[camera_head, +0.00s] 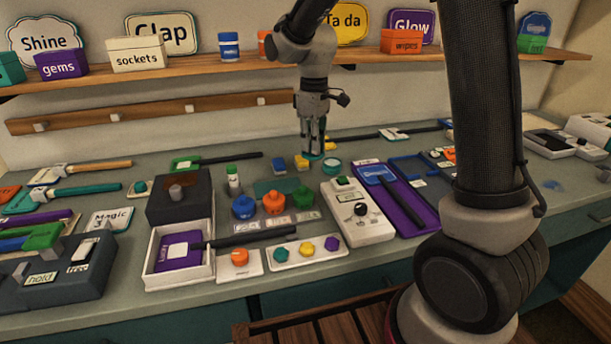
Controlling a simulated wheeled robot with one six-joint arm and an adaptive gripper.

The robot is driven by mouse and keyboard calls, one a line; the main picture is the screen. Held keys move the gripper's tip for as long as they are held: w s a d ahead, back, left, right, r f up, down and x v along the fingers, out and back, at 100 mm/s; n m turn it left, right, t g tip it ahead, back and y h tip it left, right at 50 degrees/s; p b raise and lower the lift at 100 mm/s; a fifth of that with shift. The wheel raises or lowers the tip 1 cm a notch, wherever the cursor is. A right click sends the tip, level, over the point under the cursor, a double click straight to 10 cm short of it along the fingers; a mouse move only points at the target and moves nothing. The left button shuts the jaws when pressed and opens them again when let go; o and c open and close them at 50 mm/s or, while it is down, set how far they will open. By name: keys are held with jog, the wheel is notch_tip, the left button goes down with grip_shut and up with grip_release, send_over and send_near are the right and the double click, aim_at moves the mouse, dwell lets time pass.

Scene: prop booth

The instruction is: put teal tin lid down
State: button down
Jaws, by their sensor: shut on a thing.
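My gripper (313,148) points down over the back middle of the table and is shut on the teal tin lid (313,157). Only a thin teal edge of the lid shows below and between the fingers. A small round teal tin (332,167) stands on the table just right of the lid. Whether the lid touches the table or hangs a little above it, I cannot tell.
Blue and yellow blocks (301,163) stand close left of my gripper. A white-capped bottle (233,180), several coloured knobs (274,202), a white switch box (357,208) and a purple tray (400,205) stand nearer. A dark rod (352,137) lies behind.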

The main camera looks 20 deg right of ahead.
send_over(313, 182)
notch_tip(313, 182, down, 8)
jog(key=shift+a+r, duration=0.1)
dwell(0.4)
jog(key=shift+f, duration=0.55)
jog(key=c, duration=1.5)
grip_release()
